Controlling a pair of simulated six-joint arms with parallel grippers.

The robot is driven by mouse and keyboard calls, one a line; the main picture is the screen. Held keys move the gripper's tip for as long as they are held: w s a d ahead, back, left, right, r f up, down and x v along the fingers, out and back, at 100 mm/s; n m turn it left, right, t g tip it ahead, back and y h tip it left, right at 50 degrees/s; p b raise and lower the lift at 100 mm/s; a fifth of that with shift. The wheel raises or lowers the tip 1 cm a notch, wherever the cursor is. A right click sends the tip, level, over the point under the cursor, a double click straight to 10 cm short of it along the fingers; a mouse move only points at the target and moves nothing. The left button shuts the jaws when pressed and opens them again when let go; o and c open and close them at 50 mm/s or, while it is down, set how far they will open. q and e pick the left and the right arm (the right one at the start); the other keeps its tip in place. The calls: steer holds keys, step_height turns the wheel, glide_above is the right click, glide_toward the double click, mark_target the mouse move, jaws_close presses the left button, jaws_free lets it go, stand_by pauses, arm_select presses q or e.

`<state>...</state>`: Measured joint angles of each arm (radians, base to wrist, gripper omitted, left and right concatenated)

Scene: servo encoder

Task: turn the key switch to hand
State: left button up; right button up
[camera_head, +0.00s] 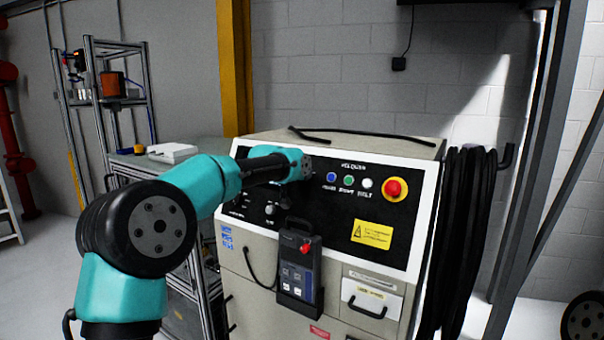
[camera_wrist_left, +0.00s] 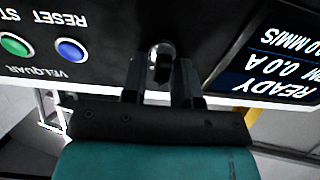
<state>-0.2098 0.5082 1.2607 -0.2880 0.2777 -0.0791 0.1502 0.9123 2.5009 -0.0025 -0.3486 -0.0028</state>
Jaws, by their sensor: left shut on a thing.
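In the left wrist view the key switch (camera_wrist_left: 160,61), a small silver part with a dark centre, sits on the black panel between my two dark gripper fingers. My left gripper (camera_wrist_left: 161,76) is shut on it, with one finger on each side. In the head view my teal left arm reaches across the machine's black panel face, and my left gripper (camera_head: 284,194) is at the panel, mostly dark against it. My wrist hides the key switch there. Its position marks cannot be read in either view. My right gripper is in neither view.
Right of my wrist are blue (camera_head: 331,177), green (camera_head: 348,181) and white buttons and a red emergency stop (camera_head: 395,188). A teach pendant (camera_head: 300,262) hangs below. In the wrist view a lit display (camera_wrist_left: 285,55) reads READY. Black cables (camera_head: 462,230) hang at the right side.

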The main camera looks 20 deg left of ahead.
arm_select(q)
steer(key=shift+m, duration=0.3)
steer(key=m, duration=0.4)
steer(key=shift+s+d+f, duration=0.1)
steer(key=shift+d, duration=0.1)
steer(key=shift+s+d+m+h, duration=0.15)
steer(key=shift+m+h, duration=0.15)
steer(key=shift+m, duration=1.9)
steer(key=shift+f, duration=0.1)
steer(key=o, duration=0.6)
steer(key=shift+o, duration=0.2)
steer(key=v, duration=1.7)
steer(key=shift+r, duration=0.25)
